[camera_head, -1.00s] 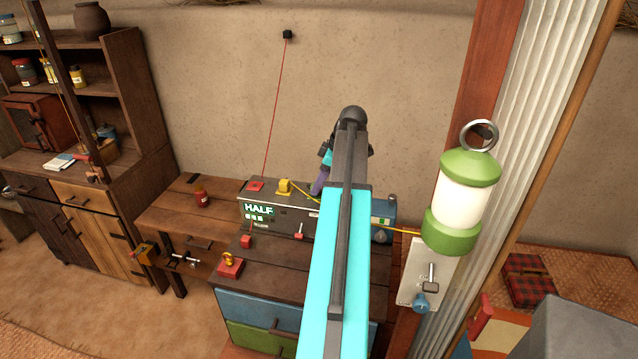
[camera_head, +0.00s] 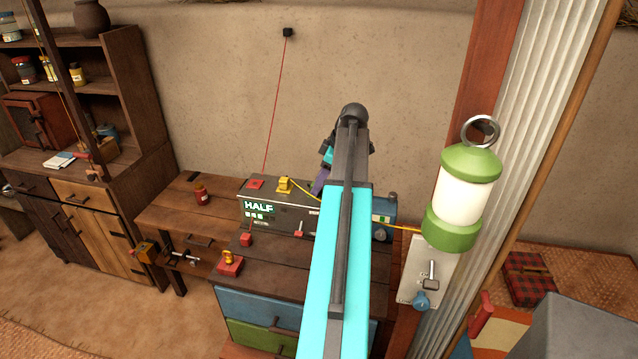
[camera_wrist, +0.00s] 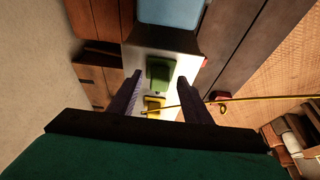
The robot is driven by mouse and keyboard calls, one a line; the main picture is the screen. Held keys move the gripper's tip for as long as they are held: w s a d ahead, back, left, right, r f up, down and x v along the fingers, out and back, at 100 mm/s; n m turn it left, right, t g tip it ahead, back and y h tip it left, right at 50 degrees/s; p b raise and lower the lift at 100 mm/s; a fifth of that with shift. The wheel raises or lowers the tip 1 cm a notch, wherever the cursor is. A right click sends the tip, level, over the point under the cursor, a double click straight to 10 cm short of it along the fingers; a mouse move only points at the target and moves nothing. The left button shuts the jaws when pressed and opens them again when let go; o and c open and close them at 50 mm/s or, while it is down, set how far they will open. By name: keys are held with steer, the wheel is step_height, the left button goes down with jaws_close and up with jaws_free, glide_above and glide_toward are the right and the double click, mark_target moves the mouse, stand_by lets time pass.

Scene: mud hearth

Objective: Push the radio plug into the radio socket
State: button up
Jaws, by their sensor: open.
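A grey box (camera_head: 262,198) with a "HALF" display stands on the wooden cabinet. A yellow plug (camera_head: 284,185) with a yellow cable sits on its top; it also shows in the wrist view (camera_wrist: 153,103). A green block (camera_wrist: 160,72), perhaps the radio plug, lies on the pale top between my fingertips in the wrist view. I cannot tell whether it is seated in a socket. My gripper (camera_wrist: 160,80) is open, its purple fingers on either side of the green block, with no clear contact. A blue box (camera_wrist: 172,12), perhaps the radio, stands beyond. My arm hides much in the head view.
The yellow cable runs right to a green-and-white lantern (camera_head: 466,195) on the post. A red plug (camera_head: 256,184) with a red wire sits left on the box. A red block with a yellow ring (camera_head: 229,262) lies on the cabinet front.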

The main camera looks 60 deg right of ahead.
steer(key=b+v, duration=0.3)
steer(key=v, duration=1)
steer(key=shift+r+b, duration=0.15)
steer(key=shift+b, duration=0.2)
stand_by(0.4)
